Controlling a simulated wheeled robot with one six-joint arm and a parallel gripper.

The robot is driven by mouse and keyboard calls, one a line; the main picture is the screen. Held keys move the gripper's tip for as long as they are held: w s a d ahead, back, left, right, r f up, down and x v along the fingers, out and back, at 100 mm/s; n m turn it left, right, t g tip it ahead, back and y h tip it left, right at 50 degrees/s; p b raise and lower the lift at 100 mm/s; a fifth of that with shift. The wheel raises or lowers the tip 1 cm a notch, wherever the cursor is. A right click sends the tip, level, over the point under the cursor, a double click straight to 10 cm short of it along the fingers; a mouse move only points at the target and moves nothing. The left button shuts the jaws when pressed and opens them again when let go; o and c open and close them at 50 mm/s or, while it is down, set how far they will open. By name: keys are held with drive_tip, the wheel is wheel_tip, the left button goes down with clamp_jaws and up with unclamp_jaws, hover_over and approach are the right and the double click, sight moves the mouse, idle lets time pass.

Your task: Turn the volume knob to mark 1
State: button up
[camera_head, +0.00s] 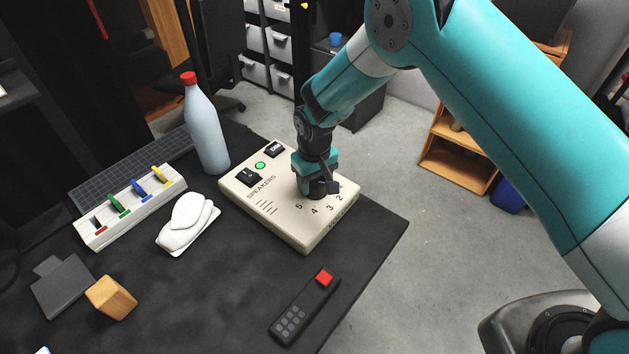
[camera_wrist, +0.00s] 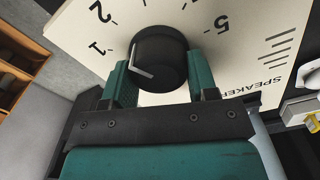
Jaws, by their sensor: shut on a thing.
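The black volume knob (camera_wrist: 165,52) sits on the cream speaker box (camera_head: 285,225). In the wrist view its white pointer line runs over the top and down the left side, facing the side where mark 1 (camera_wrist: 97,47) is printed. I cannot tell whether it lines up exactly with that mark. Marks 2 (camera_wrist: 100,12) and 5 (camera_wrist: 222,22) also show. My gripper (camera_wrist: 158,78) has one teal finger on each side of the knob and is shut on it. In the head view my gripper (camera_head: 318,188) comes down over the knob and mostly hides it.
On the box are two black switches (camera_head: 249,177) and a green button (camera_head: 260,165). A bottle (camera_head: 207,135) stands behind it. A white switch strip (camera_head: 130,205), a white mouse-like object (camera_head: 188,220), a wooden cube (camera_head: 111,298) and a remote (camera_head: 303,308) lie on the dark table.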

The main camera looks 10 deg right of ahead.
drive_tip(key=n+b, duration=0.1)
drive_tip(key=n, duration=0.4)
drive_tip(key=shift+a, duration=0.1)
drive_tip(key=shift+n, duration=0.4)
drive_tip(key=shift+r, duration=0.1)
drive_tip(key=o, duration=0.9)
drive_tip(key=shift+r+b, duration=1)
drive_tip(key=shift+r, duration=7.7)
